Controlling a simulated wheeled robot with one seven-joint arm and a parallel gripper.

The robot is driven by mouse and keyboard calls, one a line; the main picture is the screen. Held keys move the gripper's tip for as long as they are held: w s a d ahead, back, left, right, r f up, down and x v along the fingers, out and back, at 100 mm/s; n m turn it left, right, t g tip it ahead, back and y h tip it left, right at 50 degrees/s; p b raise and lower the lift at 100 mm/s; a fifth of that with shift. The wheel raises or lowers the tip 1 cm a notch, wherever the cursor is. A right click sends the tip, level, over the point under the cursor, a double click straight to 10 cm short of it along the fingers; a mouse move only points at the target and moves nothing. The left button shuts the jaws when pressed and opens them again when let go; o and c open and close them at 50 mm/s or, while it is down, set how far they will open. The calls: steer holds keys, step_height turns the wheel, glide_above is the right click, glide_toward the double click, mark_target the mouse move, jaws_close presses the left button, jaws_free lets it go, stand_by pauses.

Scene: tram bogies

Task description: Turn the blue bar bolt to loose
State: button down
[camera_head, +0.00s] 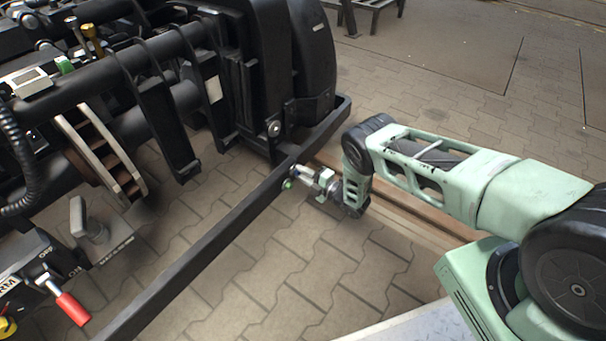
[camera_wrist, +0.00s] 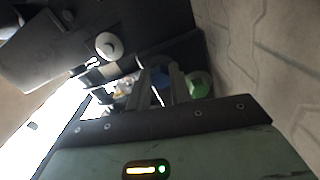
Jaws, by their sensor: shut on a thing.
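My gripper (camera_head: 303,179) is at the long black bar (camera_head: 215,238) on the bogie's near side, close to its far end. In the wrist view the two dark fingers of my gripper (camera_wrist: 160,72) stand on either side of a blue bolt (camera_wrist: 161,79), shut on it. Only a small blue part shows between the fingers. In the head view the blue bolt is hidden or too small to make out. A green bolt head (camera_wrist: 198,84) is just right of the fingers in the wrist view.
The green bolt (camera_head: 287,184) also shows beside my gripper in the head view. A round pale bolt (camera_wrist: 109,45) is on dark metal above left in the wrist view. A red-handled lever (camera_head: 70,305) is at lower left.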

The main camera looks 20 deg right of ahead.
steer(key=c, duration=1.3)
jaws_free()
steer(key=shift+o, duration=0.2)
steer(key=shift+s, duration=0.1)
steer(key=p+v, duration=0.5)
steer(key=v, duration=0.7)
